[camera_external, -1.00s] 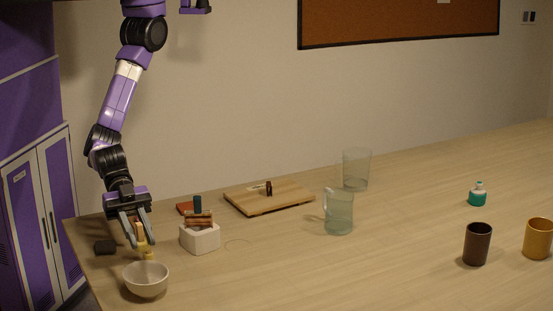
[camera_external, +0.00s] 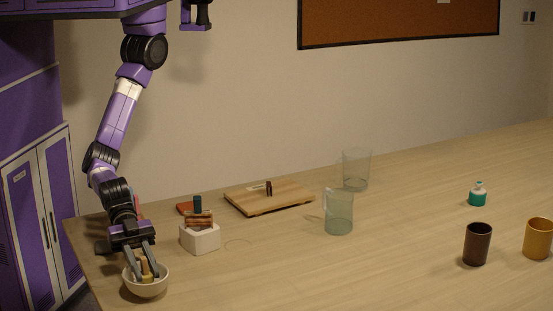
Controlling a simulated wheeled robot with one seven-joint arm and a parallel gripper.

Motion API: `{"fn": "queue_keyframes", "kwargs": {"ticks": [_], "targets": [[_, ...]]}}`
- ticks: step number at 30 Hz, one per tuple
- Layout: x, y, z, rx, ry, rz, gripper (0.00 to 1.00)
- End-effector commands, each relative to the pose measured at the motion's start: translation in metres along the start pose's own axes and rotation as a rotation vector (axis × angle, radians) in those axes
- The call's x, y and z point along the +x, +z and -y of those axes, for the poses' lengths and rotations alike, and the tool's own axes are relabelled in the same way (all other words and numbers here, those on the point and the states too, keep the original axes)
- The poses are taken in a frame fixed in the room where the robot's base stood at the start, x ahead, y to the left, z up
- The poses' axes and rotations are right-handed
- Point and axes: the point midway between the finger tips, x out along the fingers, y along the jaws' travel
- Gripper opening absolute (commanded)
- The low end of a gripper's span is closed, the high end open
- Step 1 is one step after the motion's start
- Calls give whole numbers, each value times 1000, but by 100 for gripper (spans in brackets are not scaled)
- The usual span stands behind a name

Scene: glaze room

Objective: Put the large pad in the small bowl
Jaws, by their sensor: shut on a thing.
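The small bowl (camera_external: 147,290) is white and stands upright near the front left edge of the table. My gripper (camera_external: 145,276) points down at the bowl, with its fingertips inside or just over the rim. It is shut on a small tan and yellowish piece (camera_external: 145,268), which seems to be the large pad. The pad's lower end is at the bowl's opening; I cannot tell whether it touches the bottom. The fingers hide part of the pad and of the bowl's far rim.
A white block holder (camera_external: 200,239) with brown-striped pieces stands right of the bowl. Behind are a wooden board (camera_external: 290,198), a clear jug (camera_external: 339,212) and a clear glass (camera_external: 356,168). A dark cup (camera_external: 477,244), an amber cup (camera_external: 538,238) and a teal bottle (camera_external: 478,196) stand right. The front middle is clear.

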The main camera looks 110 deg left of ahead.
Motion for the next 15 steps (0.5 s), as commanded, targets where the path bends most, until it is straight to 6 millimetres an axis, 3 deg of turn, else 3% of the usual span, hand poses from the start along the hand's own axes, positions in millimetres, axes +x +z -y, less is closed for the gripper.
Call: {"fn": "queue_keyframes", "kwargs": {"ticks": [8,9,12,15], "targets": [[0,0,0,0,0,0,0],[0,0,0,0,0,0,35],[0,0,0,0,0,0,53],[0,0,0,0,0,0,53]]}}
